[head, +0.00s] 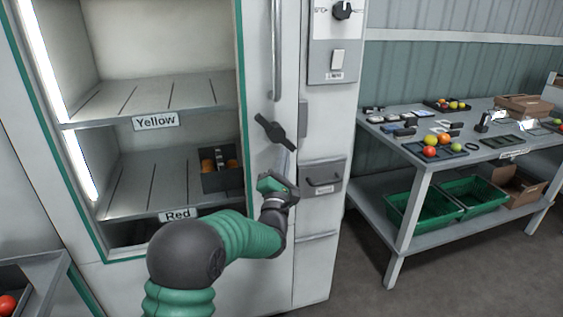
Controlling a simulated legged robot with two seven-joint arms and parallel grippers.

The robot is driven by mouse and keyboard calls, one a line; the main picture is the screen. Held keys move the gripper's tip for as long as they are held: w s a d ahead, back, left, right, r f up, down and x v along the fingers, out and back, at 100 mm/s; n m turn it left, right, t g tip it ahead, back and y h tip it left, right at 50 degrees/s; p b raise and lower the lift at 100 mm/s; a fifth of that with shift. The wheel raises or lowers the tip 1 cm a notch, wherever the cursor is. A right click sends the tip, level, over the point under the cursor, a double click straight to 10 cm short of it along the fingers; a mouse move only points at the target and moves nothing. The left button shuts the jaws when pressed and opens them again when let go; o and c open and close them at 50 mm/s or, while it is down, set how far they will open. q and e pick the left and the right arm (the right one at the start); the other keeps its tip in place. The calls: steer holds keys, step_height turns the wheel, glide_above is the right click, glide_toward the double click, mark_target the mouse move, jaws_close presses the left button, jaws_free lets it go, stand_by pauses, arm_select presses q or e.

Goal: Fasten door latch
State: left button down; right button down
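The door latch (275,132) is a black bar on a round hub, on the pale cabinet front right of the green-edged opening. It lies diagonally, its upper end to the left and its lower end to the right. The cabinet's long vertical handle (276,50) is above it. My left gripper (271,183) is just below the latch, in front of the cabinet, and appears apart from it. Its fingers are small and partly hidden by the wrist, so I cannot tell their opening. My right gripper is out of view.
Lit shelves labelled Yellow (156,122) and Red (178,215) show inside the cabinet, with a dark tray (222,184) on the lower one. A drawer (322,177) is right of my gripper. A worktable (420,160) with tomatoes stands farther right; floor between is clear.

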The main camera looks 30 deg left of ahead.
mark_target(293, 147)
arm_select(q)
steer(key=n+y+b, duration=0.2)
steer(key=n+b, duration=0.1)
steer(key=w+d+n+g+y+b, duration=0.1)
steer(key=n+y+b, duration=0.1)
steer(key=n+b, duration=0.2)
steer(key=w+d+r+n+g+y+b, duration=0.1)
steer(key=n+y+b, duration=0.2)
steer(key=b, duration=0.1)
steer(key=shift+w, duration=0.2)
steer(key=shift+w+d+r+n+g+y+b, duration=0.2)
steer(key=shift+r+n+g+y+b, duration=0.2)
steer(key=shift+n+b, duration=0.35)
steer(key=shift+w+d+r+n+g+y+b, duration=0.1)
steer(key=shift+w+r+n+g+y+b, duration=0.2)
steer(key=shift+r+n+b, duration=0.4)
steer(key=shift+s+f, duration=0.1)
